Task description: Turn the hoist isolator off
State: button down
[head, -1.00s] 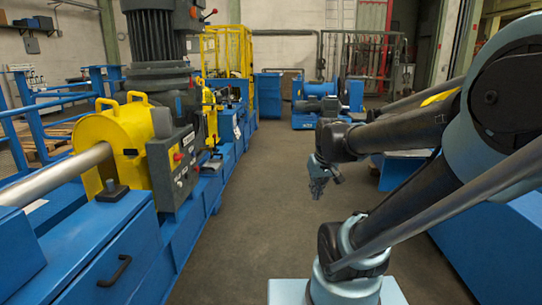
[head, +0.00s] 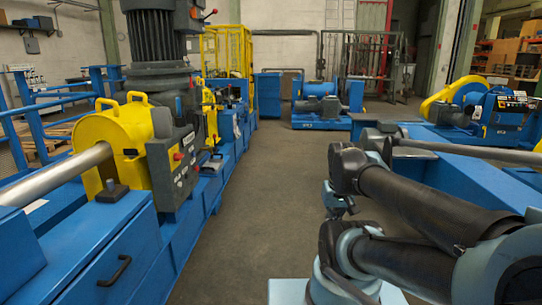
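I cannot tell for sure which fitting is the hoist isolator. A grey control box (head: 170,172) with red buttons and small pale labels is on the blue machine at left, beside the yellow guard (head: 110,138). A small dark box (head: 32,48) is on the back wall at far left. My gripper (head: 338,212) hangs at right of centre over the floor, far from the grey box and touching nothing I can see. Its fingers are small and dark, so I cannot tell whether they are open.
The grey floor aisle (head: 250,210) in the middle is clear. The blue machine bed (head: 110,255) lines the left. Blue benches (head: 450,165) and a yellow-and-blue drive unit (head: 490,108) stand at right. A blue motor unit (head: 320,105) stands at the far end.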

aim_at(176, 157)
jog(key=z, duration=1.45)
jog(key=i, duration=0.9)
jog(key=u, duration=2.8)
